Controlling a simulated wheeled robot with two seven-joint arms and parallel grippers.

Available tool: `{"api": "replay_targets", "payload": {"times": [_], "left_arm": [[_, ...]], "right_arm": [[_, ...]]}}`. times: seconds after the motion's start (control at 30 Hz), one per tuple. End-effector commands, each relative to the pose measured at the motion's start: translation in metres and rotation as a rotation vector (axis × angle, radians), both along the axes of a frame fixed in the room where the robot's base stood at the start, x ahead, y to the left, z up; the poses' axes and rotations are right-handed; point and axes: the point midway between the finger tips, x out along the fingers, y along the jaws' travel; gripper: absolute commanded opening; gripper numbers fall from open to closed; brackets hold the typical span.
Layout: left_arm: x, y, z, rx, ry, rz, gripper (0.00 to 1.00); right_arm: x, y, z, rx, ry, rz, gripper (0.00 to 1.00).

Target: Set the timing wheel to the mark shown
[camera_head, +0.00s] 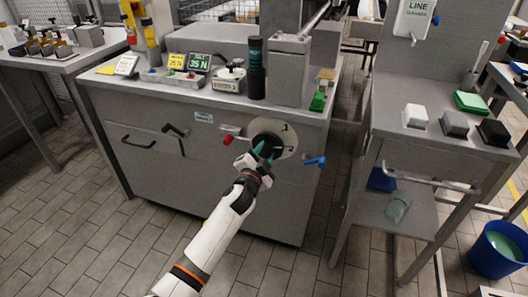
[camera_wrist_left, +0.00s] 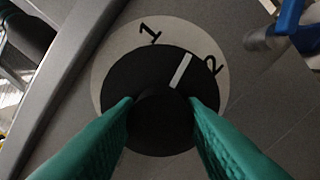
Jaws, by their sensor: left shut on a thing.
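The timing wheel is a black round dial (camera_head: 268,137) on a pale disc (camera_head: 289,138) on the front of the steel machine. In the left wrist view the black dial (camera_wrist_left: 125,83) has a white pointer line (camera_wrist_left: 181,70). The line points between the printed 1 (camera_wrist_left: 150,32) and 2 (camera_wrist_left: 213,66), nearer the 2. My left gripper (camera_head: 263,152) is at the dial. In the wrist view its green fingers (camera_wrist_left: 161,112) are shut on the dial's central black knob (camera_wrist_left: 160,122), one on each side. My right gripper is not in view.
A red-knobbed handle (camera_head: 228,139) and a blue handle (camera_head: 315,161) flank the dial. A steel side table (camera_head: 385,140) stands to the right. Tiled floor is clear in front.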

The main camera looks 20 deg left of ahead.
Motion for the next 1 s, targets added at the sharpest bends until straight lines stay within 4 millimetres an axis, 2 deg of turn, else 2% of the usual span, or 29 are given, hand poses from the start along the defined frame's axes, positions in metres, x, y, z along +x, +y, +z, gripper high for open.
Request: {"api": "replay_targets", "payload": {"times": [0.23, 0.5, 1.0], "left_arm": [[0.0, 0.0, -0.001, 0.23, -0.006, 0.0, 0.13], [0.0, -0.001, -0.002, 0.431, -0.013, 0.0, 0.13], [0.0, -0.001, -0.002, 0.584, -0.018, -0.002, 0.13]], "right_arm": [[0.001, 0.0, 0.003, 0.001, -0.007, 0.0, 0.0], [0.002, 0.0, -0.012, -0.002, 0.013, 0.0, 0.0], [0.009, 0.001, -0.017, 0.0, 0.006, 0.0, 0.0]]}}
